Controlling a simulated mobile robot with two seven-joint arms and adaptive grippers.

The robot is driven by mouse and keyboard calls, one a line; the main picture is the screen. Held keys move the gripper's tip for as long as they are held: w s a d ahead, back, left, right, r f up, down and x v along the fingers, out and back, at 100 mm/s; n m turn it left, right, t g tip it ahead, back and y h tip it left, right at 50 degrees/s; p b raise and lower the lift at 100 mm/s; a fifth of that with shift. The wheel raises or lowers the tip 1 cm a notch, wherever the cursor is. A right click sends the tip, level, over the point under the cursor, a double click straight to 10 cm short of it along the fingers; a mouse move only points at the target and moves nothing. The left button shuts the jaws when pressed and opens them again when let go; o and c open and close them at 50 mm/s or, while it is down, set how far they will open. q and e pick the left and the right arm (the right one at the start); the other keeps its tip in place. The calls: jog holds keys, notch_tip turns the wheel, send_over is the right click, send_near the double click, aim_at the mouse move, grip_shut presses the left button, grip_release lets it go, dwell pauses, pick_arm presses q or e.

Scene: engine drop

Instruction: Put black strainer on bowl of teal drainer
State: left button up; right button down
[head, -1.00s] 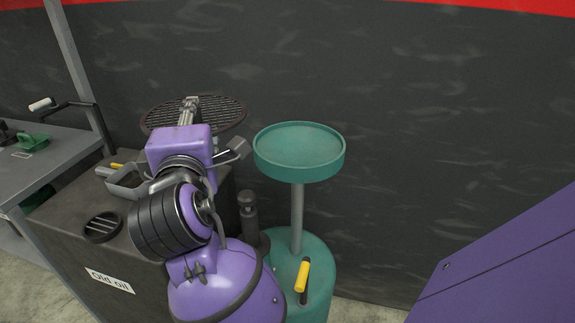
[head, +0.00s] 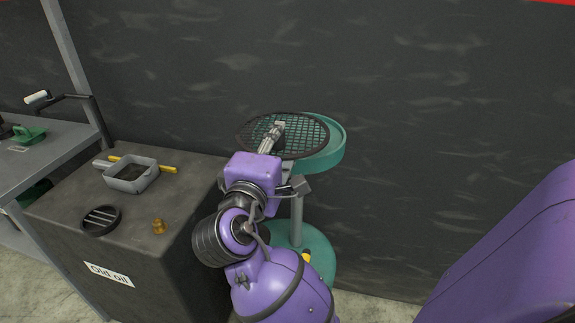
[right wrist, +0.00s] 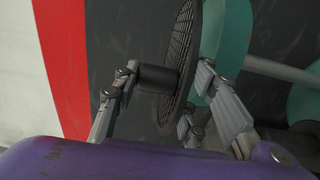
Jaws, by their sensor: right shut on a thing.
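The black strainer (head: 307,130), a round mesh disc with a dark rim, hangs over the bowl (head: 335,158) of the teal drainer and covers much of it. The strainer sits off to the left, with its left edge past the rim. I cannot tell whether the two touch. My right gripper (head: 277,130) is shut on the strainer at its middle. In the right wrist view the strainer (right wrist: 180,60) has a dark cylindrical handle between the fingers (right wrist: 165,84), and the teal bowl (right wrist: 235,40) is close behind. The drainer's base (head: 318,255) is partly hidden by my arm. My left gripper is out of view.
A dark cabinet (head: 170,225) labelled "Old oil" stands to the left. On it are a grey tray (head: 128,182), a black slotted disc (head: 100,220), and a small brass piece (head: 159,226). A grey bench (head: 50,155) is at far left. The dark wall (head: 430,150) is behind the drainer.

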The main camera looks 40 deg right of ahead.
jog(key=shift+s+d+f, duration=0.2)
jog(key=shift+d+f, duration=0.2)
jog(key=shift+f, duration=0.1)
jog(key=shift+s+d+f, duration=0.15)
jog(key=shift+d+f, duration=0.25)
jog(key=shift+f, duration=0.1)
jog(key=shift+s+d+f+b, duration=0.1)
jog(key=shift+f+b, duration=0.1)
jog(key=shift+f, duration=0.7)
jog(key=shift+d+f+b, duration=0.1)
jog(key=shift+f+b, duration=0.05)
jog(key=shift+f, duration=0.7)
jog(key=shift+f, duration=0.15)
jog(key=c, duration=1.1)
grip_release()
